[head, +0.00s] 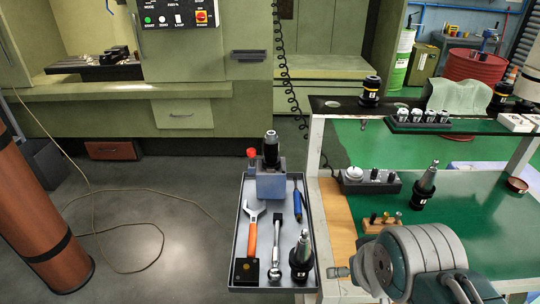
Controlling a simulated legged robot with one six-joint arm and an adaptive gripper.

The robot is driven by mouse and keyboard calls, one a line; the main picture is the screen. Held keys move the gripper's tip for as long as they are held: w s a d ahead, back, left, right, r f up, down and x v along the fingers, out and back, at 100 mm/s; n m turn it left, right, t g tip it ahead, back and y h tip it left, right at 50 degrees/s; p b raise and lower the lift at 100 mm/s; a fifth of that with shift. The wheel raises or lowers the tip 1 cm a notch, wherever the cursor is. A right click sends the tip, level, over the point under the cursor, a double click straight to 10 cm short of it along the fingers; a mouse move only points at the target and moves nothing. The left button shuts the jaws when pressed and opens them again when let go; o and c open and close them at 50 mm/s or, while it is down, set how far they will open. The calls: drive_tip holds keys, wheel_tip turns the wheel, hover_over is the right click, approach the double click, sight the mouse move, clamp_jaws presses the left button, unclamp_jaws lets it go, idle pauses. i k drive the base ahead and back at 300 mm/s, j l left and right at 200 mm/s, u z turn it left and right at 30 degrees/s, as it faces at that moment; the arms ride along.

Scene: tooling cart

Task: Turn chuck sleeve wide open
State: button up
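An upright tool with a black, ringed, sleeve-like upper part, apparently the chuck (270,149), stands in a blue-grey block fixture (270,184). The fixture sits at the far end of a narrow grey tray (236,230) on the cart's left side. A red knob (252,153) shows at the fixture's left corner. The jaws are too small to see, so I cannot tell how far the sleeve is turned. My gripper is not in view, and nothing touches the chuck.
The tray holds an orange-handled wrench (252,237), a ratchet (276,245), a blue-handled tool (297,200) and a toolholder (301,257). A large grey rounded device (425,248) fills the lower right. The cart's upper shelf (335,103) rises right of the fixture; floor left of the tray is mostly clear.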

sight(271, 146)
drive_tip(key=j+z, duration=0.45)
drive_tip(key=j, duration=0.2)
drive_tip(key=k+j, duration=0.1)
drive_tip(key=j, duration=0.25)
drive_tip(key=k+j, duration=0.1)
drive_tip(key=j, duration=0.25)
drive_tip(key=i+j, duration=0.3)
drive_tip(key=j, duration=0.2)
drive_tip(key=i+j, duration=0.15)
drive_tip(key=i, duration=0.2)
